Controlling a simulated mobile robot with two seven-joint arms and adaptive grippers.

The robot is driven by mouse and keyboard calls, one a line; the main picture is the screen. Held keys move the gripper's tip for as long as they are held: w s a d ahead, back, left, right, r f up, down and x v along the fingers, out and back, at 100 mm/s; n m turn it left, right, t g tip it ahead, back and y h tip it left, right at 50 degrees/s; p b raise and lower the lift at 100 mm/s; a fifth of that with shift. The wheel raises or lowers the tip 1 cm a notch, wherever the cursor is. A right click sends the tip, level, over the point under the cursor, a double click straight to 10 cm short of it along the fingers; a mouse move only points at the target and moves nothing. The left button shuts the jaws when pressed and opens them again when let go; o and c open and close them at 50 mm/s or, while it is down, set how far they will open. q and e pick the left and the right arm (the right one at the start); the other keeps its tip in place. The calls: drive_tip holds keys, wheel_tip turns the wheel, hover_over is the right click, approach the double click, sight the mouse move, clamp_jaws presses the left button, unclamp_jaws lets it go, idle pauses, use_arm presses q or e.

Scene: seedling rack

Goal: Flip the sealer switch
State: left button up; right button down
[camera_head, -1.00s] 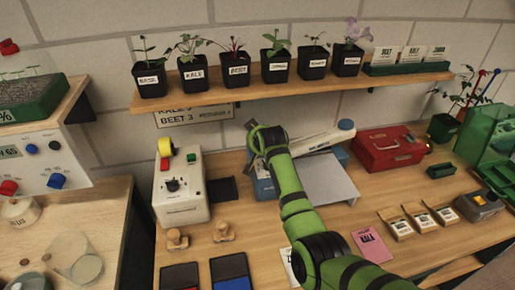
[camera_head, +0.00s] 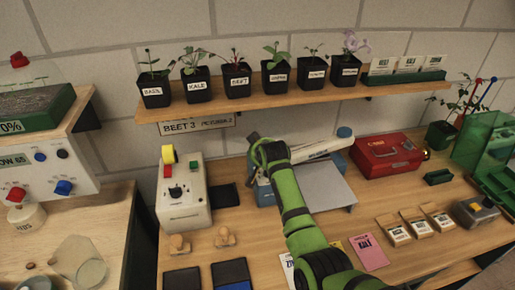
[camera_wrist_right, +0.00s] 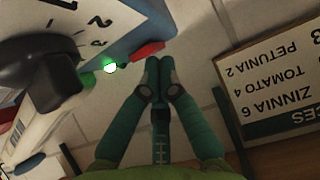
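The sealer has a blue body (camera_head: 265,192) and a long pale arm (camera_head: 322,149); it stands at the middle of the bench, partly hidden by my right arm. In the right wrist view, its blue-edged panel (camera_wrist_right: 125,38) carries a black dial knob (camera_wrist_right: 45,75), a lit green lamp (camera_wrist_right: 110,67) and a red switch (camera_wrist_right: 148,49). My right gripper (camera_wrist_right: 158,66) is shut and empty, its fingertips close beside the red switch. I cannot tell whether they touch it. In the head view my right gripper (camera_head: 262,150) is over the sealer's left end. My left gripper is out of view.
A beige control box (camera_head: 183,200) with yellow, red and green parts stands left of the sealer. A red case (camera_head: 386,155) is to its right. A shelf (camera_head: 300,98) with potted seedlings runs above. In the wrist view a label sign (camera_wrist_right: 275,85) is at right.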

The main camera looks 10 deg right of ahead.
drive_tip(key=r+p, duration=0.4)
drive_tip(key=r, duration=0.1)
drive_tip(key=shift+w+p, duration=0.3)
drive_tip(key=shift+s+f+b, duration=0.1)
drive_tip(key=shift+s+b, duration=0.3)
drive_tip(key=shift+b, duration=0.2)
drive_tip(key=s+r+b, duration=0.2)
drive_tip(key=s+r, duration=0.3)
drive_tip(key=r, duration=0.2)
drive_tip(key=shift+s, duration=0.3)
